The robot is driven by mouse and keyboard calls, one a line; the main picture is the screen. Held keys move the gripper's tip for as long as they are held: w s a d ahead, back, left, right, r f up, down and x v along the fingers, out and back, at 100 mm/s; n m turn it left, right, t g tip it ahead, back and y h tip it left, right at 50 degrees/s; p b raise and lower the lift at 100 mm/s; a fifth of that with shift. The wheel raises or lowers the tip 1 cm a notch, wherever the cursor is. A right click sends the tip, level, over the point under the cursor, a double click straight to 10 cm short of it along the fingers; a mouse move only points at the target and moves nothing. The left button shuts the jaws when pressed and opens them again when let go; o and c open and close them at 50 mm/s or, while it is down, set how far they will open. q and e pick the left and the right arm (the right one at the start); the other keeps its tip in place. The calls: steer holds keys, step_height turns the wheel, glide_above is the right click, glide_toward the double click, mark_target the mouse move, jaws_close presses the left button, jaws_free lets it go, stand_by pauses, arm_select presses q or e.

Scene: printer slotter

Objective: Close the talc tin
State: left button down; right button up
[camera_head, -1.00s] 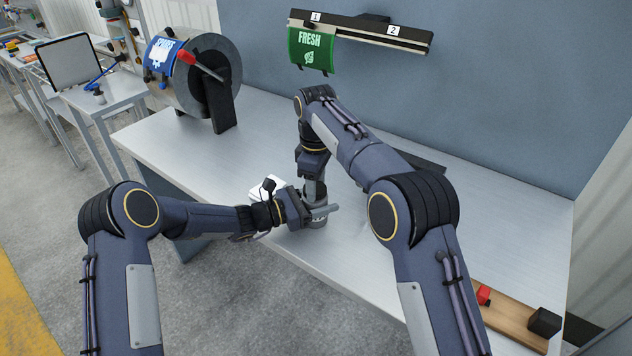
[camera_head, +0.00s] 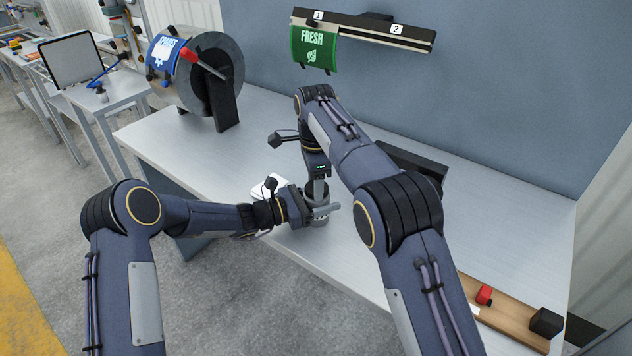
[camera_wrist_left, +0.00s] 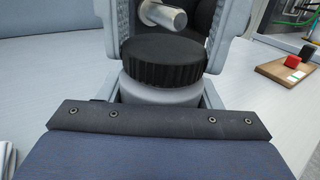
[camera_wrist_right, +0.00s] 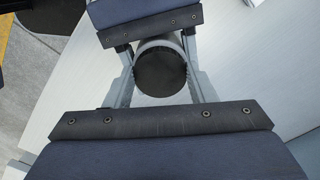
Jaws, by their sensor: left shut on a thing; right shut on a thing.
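The talc tin (camera_head: 318,221) stands near the front edge of the bench, mostly hidden by my grippers in the head view. Its grey body (camera_wrist_left: 160,92) shows in the left wrist view with the black ribbed lid (camera_wrist_left: 163,62) on top of it; I cannot tell how tightly the lid sits. My left gripper (camera_head: 318,209) is shut around the body from the left. My right gripper (camera_head: 318,187) points down from above and is shut on the lid. The lid's round black top also shows between its fingers in the right wrist view (camera_wrist_right: 160,73).
A white object (camera_head: 264,187) lies just behind my left wrist. A large drum with a red-handled lever (camera_head: 188,55) stands at the back left. A wooden board (camera_head: 505,317) with red and black blocks lies at the front right. The bench between is largely clear.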

steer(key=shift+m, duration=1.2)
steer(key=o, duration=1)
step_height(320, 180, up, 6)
steer(key=shift+w+r, duration=0.15)
steer(key=shift+r, duration=0.6)
arm_select(q)
steer(key=shift+c, duration=1.8)
jaws_free()
steer(key=shift+a, duration=0.1)
